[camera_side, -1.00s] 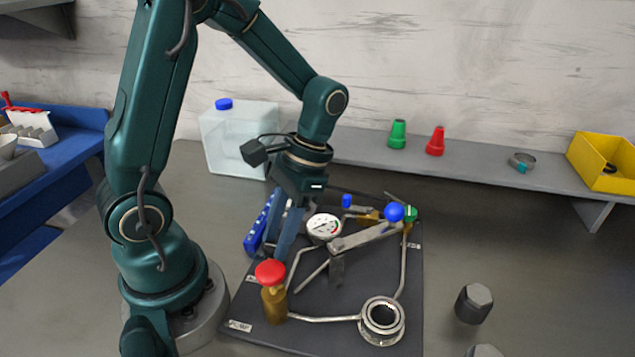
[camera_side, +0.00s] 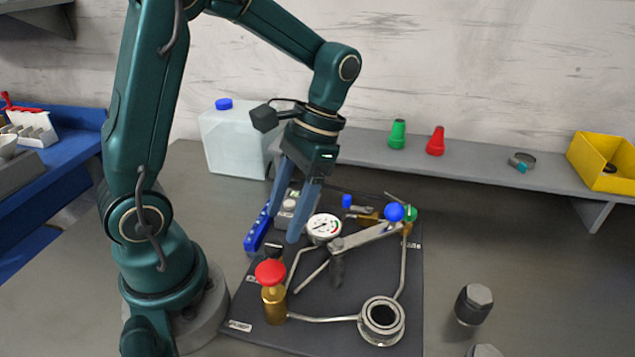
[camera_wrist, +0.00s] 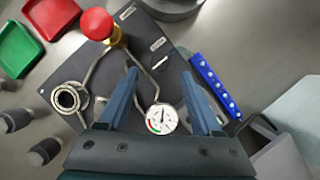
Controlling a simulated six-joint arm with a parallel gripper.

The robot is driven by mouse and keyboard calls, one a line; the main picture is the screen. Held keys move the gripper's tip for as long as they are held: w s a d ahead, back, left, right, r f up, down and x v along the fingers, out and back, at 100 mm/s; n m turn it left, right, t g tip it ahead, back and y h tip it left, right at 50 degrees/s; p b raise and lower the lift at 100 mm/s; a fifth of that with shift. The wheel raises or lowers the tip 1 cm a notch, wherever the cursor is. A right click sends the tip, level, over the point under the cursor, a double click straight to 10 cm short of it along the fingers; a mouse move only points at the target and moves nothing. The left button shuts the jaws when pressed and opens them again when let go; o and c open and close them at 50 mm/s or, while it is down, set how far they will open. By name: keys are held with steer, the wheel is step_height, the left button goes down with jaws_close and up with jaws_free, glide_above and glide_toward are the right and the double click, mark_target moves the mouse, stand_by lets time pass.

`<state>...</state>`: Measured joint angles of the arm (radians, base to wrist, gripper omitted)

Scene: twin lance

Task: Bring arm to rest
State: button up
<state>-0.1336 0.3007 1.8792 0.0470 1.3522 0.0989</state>
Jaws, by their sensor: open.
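My gripper (camera_side: 281,222) is open and empty, with its two blue-grey fingers pointing down above the left side of the dark board (camera_side: 340,343). In the wrist view the fingers (camera_wrist: 158,90) stand apart, with the white gauge (camera_wrist: 162,118) visible between them. The gauge (camera_side: 323,227) also shows just right of the fingers in the side view. A red knob on a brass body (camera_side: 271,274) stands in front of the gripper. A lever with a blue ball (camera_side: 394,212) lies across the back of the board. A round metal ring fitting (camera_side: 382,321) sits at the front right.
A blue strip (camera_side: 257,230) lies at the board's left edge. A clear jug (camera_side: 238,145) stands behind. Dark capped cylinders (camera_side: 473,303) stand at right.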

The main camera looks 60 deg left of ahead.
steer(key=shift+w+r, duration=0.1)
steer(key=shift+r, duration=0.3)
steer(key=s+d+r+t, duration=0.2)
steer(key=r+t, duration=0.3)
steer(key=t, duration=0.5)
steer(key=shift+s+d+r, duration=0.25)
steer(key=shift+s+d, duration=0.05)
steer(key=shift+d, duration=0.45)
